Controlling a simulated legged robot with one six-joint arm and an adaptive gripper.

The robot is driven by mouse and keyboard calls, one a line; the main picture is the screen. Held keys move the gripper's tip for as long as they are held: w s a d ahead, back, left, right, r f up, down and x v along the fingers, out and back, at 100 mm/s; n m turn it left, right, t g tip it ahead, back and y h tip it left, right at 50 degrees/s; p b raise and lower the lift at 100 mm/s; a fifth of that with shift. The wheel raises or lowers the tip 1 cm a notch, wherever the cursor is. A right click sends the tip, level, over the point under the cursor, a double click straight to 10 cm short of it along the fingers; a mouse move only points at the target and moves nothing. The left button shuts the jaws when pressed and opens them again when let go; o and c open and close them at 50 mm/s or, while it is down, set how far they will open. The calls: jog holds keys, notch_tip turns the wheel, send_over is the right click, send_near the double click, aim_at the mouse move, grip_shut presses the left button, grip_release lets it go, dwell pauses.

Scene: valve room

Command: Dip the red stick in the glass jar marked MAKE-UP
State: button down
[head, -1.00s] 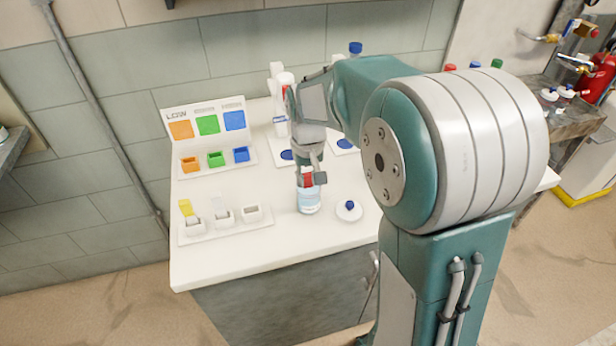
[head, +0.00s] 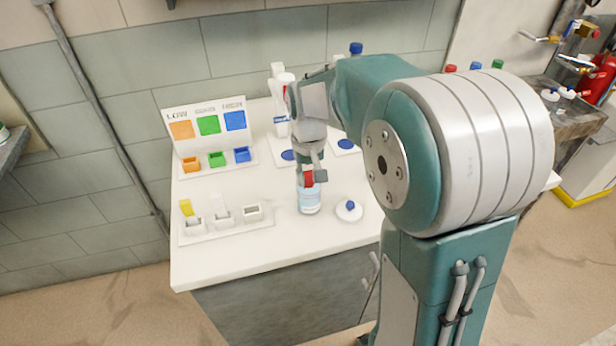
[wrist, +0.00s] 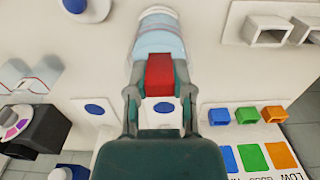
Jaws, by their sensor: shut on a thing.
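The glass jar (head: 310,203) stands open on the white bench top, with pale blue contents or label; no marking on it is readable. In the wrist view the jar (wrist: 158,38) lies just beyond the fingertips. My gripper (head: 312,178) is directly above the jar, shut on the red stick (head: 308,180). In the wrist view the gripper (wrist: 158,92) has a finger on each side of the red stick (wrist: 159,75). The stick's far end meets the jar's outline; I cannot tell how deep it reaches inside.
A white lid with a blue knob (head: 349,210) lies right of the jar. A tray with yellow and white strips (head: 222,222) stands left. Behind it is a LOW/HIGH colour chart (head: 208,124) with orange, green and blue bins. A white bottle (head: 281,120) stands behind the gripper.

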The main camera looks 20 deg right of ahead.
jog(key=shift+r, duration=5.2)
